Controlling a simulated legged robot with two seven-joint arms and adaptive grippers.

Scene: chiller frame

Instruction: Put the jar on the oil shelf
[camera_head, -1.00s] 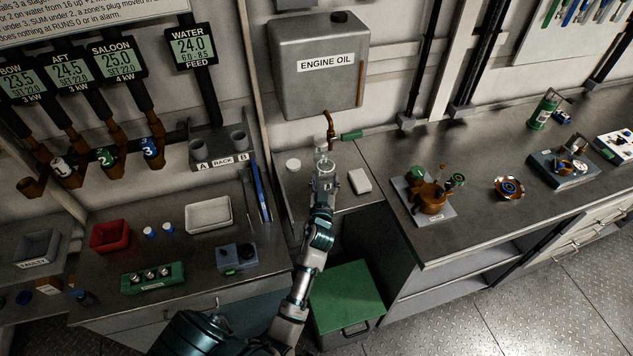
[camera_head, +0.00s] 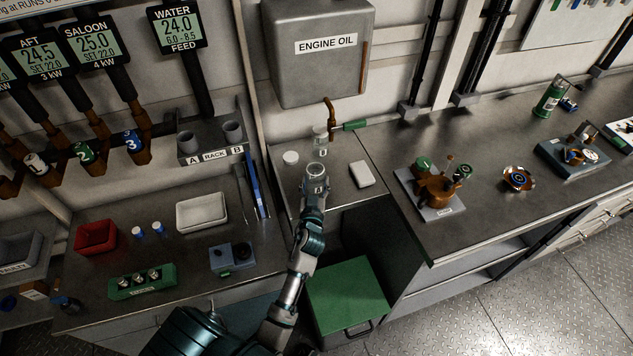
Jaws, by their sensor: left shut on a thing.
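My left gripper (camera_head: 315,188) is over the small grey shelf (camera_head: 345,196) below the engine oil tank. It is shut on a clear jar (camera_head: 316,170), whose round open top faces up. The fingers hide the jar's lower part, and I cannot tell whether its base touches the shelf. A second clear, upright glass-like thing (camera_head: 320,138) stands just behind it, below the tap. My right gripper is not in view.
The engine oil tank (camera_head: 320,70) has a brown tap (camera_head: 331,115) over the shelf. A round white lid-like disc (camera_head: 290,157) lies left of the jar and a white pad (camera_head: 361,174) right. A green box (camera_head: 345,290) stands below the shelf front.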

